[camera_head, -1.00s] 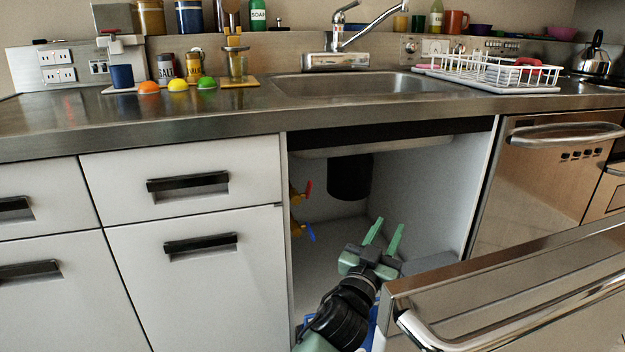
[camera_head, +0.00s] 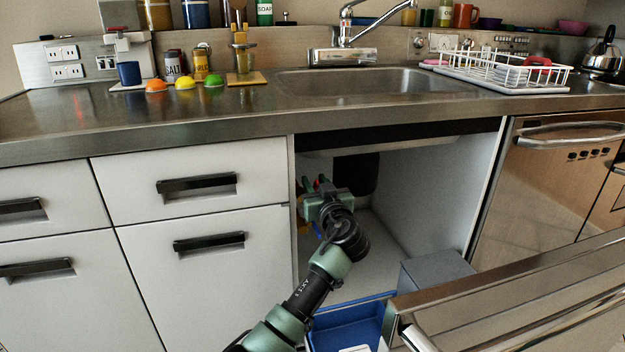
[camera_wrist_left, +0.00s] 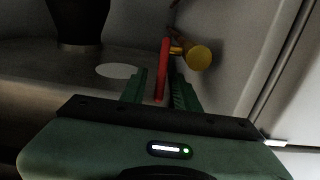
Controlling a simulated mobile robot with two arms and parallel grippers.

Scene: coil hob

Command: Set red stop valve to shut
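The red stop valve has a red lever (camera_wrist_left: 162,72) and a yellow body (camera_wrist_left: 197,57) by the cabinet's side wall in the left wrist view. My left gripper (camera_wrist_left: 159,90) is open, with one green finger on each side of the lever and visible gaps between. In the head view, the left gripper (camera_head: 314,185) is inside the open cabinet under the sink, near its left wall. Its hand hides most of the valve there; only a bit of red shows. My right gripper is not in view.
A black cylinder (camera_head: 356,174) hangs under the sink, right of the gripper. A blue tray (camera_head: 350,328) and a grey box (camera_head: 436,270) lie low in front. An open metal-fronted door or drawer (camera_head: 520,285) stands at the right. The cabinet's middle is free.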

